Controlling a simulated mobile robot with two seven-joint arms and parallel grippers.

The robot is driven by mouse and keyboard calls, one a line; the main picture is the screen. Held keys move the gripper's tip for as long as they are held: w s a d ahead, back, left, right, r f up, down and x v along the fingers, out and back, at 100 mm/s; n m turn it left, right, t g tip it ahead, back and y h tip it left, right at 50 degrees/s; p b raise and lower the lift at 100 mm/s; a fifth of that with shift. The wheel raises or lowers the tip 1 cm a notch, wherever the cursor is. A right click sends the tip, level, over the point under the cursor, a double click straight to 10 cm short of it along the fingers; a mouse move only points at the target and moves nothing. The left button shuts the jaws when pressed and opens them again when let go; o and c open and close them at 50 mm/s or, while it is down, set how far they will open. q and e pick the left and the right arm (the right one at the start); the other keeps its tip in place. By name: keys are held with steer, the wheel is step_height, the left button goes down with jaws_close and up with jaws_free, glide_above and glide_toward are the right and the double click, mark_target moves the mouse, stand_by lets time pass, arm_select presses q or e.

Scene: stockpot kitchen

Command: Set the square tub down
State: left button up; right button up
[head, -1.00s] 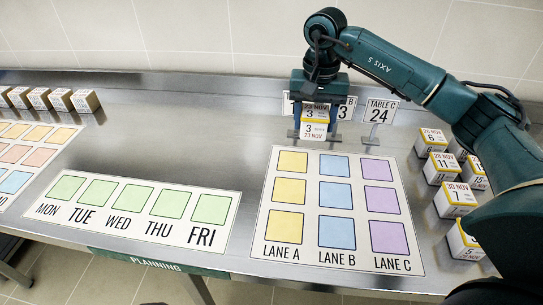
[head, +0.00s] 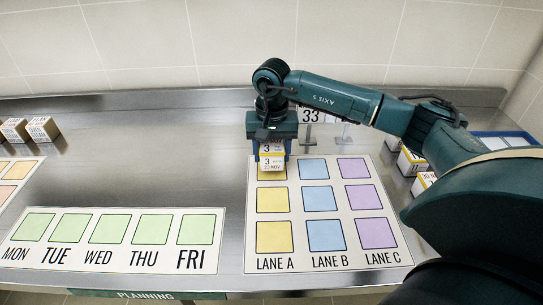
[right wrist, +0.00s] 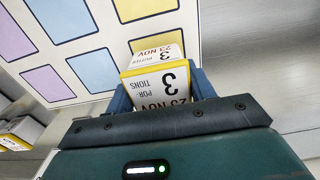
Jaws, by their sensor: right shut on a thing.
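The square tub (head: 271,164) is white with a yellow lid edge, marked "3" and "23 NOV". My right gripper (head: 270,152) is shut on it from above, one finger on each side. In the head view the tub covers much of the far yellow square of Lane A on the lane mat (head: 307,247). I cannot tell whether its base touches the mat. In the right wrist view the tub (right wrist: 155,82) sits between the blue fingers, its labelled faces showing. My left gripper is not in view.
The other lane squares are bare. A weekday mat (head: 107,257) with empty green squares lies to the left. Number stands (head: 309,116) stand behind the lane mat. More tubs (head: 411,161) are at the right, partly behind my arm. Boxes (head: 40,129) stand at the far left.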

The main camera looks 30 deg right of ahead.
steer(key=shift+f, duration=0.95)
steer(key=shift+f, duration=0.1)
steer(key=o, duration=0.6)
steer(key=shift+f, duration=0.1)
steer(key=o, duration=0.5)
steer(key=shift+c, duration=0.2)
